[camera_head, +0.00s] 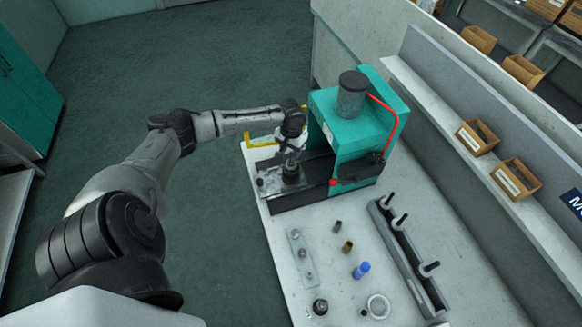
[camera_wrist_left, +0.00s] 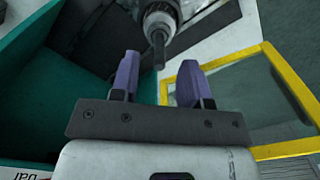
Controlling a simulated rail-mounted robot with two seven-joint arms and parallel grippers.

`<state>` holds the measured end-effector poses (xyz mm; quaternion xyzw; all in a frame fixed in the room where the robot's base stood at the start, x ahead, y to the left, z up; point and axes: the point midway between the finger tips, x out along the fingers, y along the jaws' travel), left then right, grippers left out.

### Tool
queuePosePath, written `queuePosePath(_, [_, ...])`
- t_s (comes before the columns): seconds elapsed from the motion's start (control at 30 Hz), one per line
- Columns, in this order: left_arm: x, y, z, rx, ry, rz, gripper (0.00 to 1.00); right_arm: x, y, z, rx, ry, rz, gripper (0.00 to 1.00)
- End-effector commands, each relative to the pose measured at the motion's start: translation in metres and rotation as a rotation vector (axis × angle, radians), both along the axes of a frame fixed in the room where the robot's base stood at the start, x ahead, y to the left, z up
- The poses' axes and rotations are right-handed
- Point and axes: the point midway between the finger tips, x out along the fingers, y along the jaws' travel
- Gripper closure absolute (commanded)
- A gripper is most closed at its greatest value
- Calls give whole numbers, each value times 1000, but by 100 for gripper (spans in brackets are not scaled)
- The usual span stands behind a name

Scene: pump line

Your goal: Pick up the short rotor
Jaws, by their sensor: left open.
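My left gripper (camera_head: 291,150) is over the black bed at the front of the teal machine (camera_head: 345,130). In the left wrist view its two purple-grey fingers (camera_wrist_left: 158,78) are apart, with nothing clamped between them. A grey and dark round part with a narrow shaft (camera_wrist_left: 159,45) points down toward the gap between the fingers; I cannot tell if they touch. A dark upright part (camera_head: 290,170) shows just below the gripper in the head view. A dark rack (camera_head: 410,262) holds a few dark pegs or shafts. I cannot tell which part is the short rotor. My right gripper is not in view.
On the white table are a pale strip with small metal parts (camera_head: 301,256), a brass cylinder (camera_head: 347,246), a blue cylinder (camera_head: 361,270), a pale ring (camera_head: 378,307) and a black round part (camera_head: 320,306). A yellow frame (camera_head: 262,143) stands left of the machine. Wooden bins (camera_head: 516,178) sit on the shelf.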

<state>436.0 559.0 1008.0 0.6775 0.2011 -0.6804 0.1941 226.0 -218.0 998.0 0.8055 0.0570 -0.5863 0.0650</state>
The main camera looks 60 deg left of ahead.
Motion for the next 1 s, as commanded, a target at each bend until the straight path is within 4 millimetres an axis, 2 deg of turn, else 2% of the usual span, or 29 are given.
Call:
queuePosePath(0.2, [1,1,-25,0,-1,-1,58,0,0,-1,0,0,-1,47])
queuePosePath(0.57, [1,1,-30,2,-1,-2,59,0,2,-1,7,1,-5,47])
queuePosePath(1.0, [1,1,-29,2,-1,-2,100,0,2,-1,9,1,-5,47])
